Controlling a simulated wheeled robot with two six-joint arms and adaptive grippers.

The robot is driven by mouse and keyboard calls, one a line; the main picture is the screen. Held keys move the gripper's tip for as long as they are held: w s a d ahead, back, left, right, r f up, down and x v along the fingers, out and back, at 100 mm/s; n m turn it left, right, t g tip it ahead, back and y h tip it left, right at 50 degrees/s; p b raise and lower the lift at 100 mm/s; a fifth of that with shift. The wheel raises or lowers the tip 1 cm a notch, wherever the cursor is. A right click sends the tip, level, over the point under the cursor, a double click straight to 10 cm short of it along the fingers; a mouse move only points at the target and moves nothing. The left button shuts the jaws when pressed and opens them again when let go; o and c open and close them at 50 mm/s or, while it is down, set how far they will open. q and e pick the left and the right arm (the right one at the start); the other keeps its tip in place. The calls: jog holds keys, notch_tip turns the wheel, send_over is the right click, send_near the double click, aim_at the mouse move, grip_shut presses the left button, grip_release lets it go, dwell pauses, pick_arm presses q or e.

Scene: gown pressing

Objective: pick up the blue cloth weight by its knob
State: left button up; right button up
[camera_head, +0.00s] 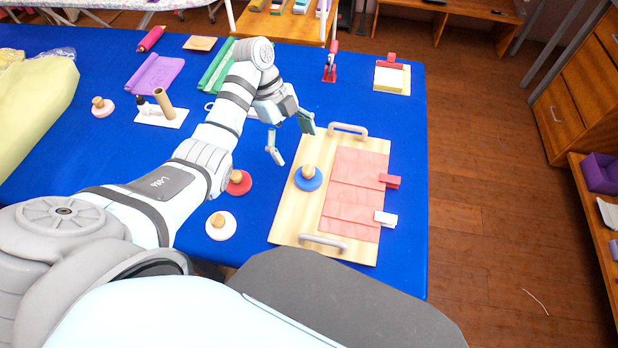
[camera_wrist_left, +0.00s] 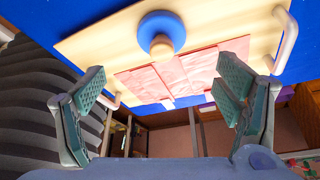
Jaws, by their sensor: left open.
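The blue cloth weight (camera_head: 308,180) is a round blue disc with a wooden knob (camera_head: 309,171). It rests on the left part of a wooden board (camera_head: 287,222), beside a folded pink cloth (camera_head: 356,185). My left gripper (camera_head: 291,140) is open and empty, above and behind the weight in the head view, apart from it. In the left wrist view the blue weight (camera_wrist_left: 160,27) and its knob (camera_wrist_left: 162,47) are at the top middle, beyond the open fingers (camera_wrist_left: 166,93). My right gripper is in neither view.
The board has grey handles (camera_head: 347,130) at its far and near ends. A red weight (camera_head: 239,183) and a white weight (camera_head: 221,225) lie left of the board. Red (camera_head: 390,181) and white (camera_head: 385,219) tags sit at the pink cloth's right edge. The blue table (camera_head: 405,130) ends right of the board.

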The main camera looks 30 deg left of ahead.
aim_at(307, 168)
pick_arm(q)
jog(key=x, duration=1)
jog(key=shift+w+d+p, duration=0.1)
jog(key=shift+d+p, duration=0.05)
jog(key=shift+p, duration=0.15)
jog(key=c, duration=1.7)
jog(key=shift+r, duration=0.1)
